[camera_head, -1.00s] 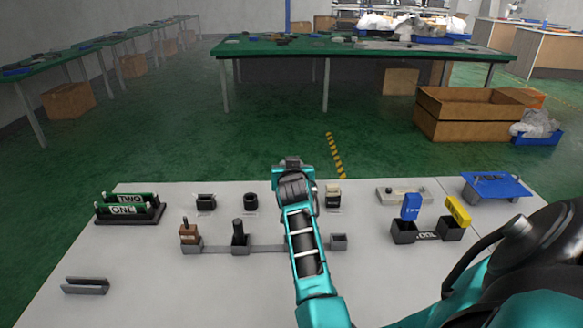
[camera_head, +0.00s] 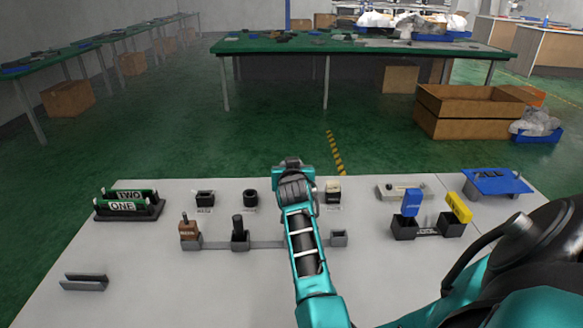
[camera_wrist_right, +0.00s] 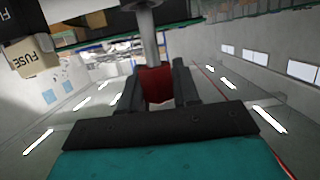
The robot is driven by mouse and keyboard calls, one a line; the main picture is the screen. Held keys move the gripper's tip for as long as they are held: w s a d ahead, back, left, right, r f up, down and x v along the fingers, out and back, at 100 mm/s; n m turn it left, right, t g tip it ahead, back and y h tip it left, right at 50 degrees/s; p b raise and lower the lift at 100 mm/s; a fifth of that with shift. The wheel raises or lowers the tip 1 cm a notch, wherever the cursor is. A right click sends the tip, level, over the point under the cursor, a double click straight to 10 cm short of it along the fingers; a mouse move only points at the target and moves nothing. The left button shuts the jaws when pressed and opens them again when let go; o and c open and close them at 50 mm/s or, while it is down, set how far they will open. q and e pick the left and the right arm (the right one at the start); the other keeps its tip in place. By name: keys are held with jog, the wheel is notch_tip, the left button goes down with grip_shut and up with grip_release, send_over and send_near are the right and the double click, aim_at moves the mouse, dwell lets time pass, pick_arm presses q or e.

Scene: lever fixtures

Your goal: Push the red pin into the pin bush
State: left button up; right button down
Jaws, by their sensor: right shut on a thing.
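My right gripper (camera_wrist_right: 158,88) is shut on the red pin (camera_wrist_right: 155,84) in the right wrist view, with a dark finger on each side of the red part. A grey metal shaft (camera_wrist_right: 150,40) runs from the red part to a wider grey piece at the top edge. That piece is cut off, so I cannot tell whether it is the pin bush or how deep the pin sits. In the head view my right gripper (camera_head: 293,166) is over the board's back edge, and the arm hides the pin. My left gripper is not in view.
A FUSE block (camera_wrist_right: 34,58) is close beside the gripper; a pale block (camera_head: 333,191) stands right of the arm. Black sockets (camera_head: 250,198), a black lever (camera_head: 238,228) and blue (camera_head: 411,203) and yellow (camera_head: 458,207) levers stand on the white board (camera_head: 190,285). Its front left is mostly clear.

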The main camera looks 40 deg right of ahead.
jog(key=shift+f+b, duration=0.95)
jog(key=shift+f, duration=0.6)
jog(key=c, duration=0.7)
grip_release()
jog(key=shift+c, duration=0.2)
notch_tip(320, 180, up, 20)
jog(key=p, duration=0.3)
